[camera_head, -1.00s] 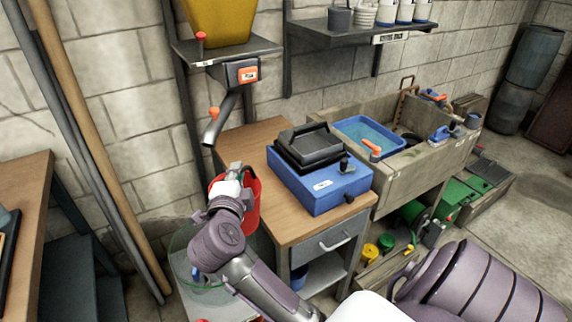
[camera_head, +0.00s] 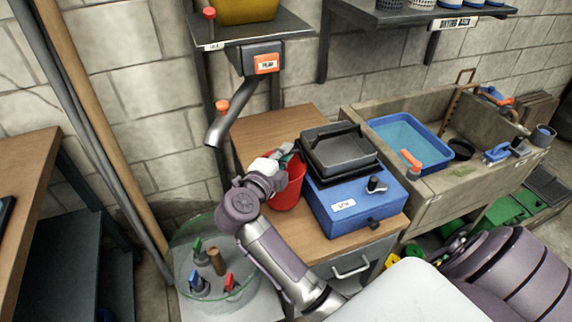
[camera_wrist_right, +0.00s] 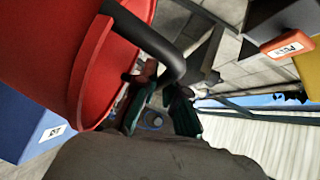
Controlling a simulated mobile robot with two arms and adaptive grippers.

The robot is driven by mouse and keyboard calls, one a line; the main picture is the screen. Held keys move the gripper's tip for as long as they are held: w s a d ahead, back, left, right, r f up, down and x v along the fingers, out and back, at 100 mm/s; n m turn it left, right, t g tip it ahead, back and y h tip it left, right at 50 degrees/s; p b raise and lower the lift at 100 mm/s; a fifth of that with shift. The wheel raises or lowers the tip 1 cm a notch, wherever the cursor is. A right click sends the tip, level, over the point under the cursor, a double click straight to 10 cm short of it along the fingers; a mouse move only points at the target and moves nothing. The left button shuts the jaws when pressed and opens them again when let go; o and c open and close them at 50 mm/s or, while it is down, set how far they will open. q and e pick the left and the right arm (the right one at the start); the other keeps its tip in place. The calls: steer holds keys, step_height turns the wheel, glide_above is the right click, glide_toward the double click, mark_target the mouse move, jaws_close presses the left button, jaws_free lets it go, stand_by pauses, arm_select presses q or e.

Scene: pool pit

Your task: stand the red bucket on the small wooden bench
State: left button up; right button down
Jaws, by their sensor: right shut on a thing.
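The red bucket (camera_head: 288,188) is at the left part of the small wooden-topped bench (camera_head: 262,130), close beside a blue box. I cannot tell whether its base touches the bench top. My right gripper (camera_head: 283,152) is at the bucket's upper edge, shut on its handle. In the right wrist view the bucket (camera_wrist_right: 50,55) fills the upper left, tilted in the picture. Its dark curved handle (camera_wrist_right: 165,52) runs down to the green-tipped fingers (camera_wrist_right: 157,108). The bucket's base is hidden there. My left gripper is not in view.
The blue box (camera_head: 350,205) with a black tray (camera_head: 338,150) fills the bench's right part. A spout (camera_head: 225,125) hangs over the back left. A clear tub (camera_head: 185,250) with several tools stands left below. A stone sink (camera_head: 440,185) is at right.

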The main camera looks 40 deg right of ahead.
steer(key=shift+f, duration=1.8)
steer(key=c, duration=1.2)
jaws_free()
steer(key=shift+c, duration=0.2)
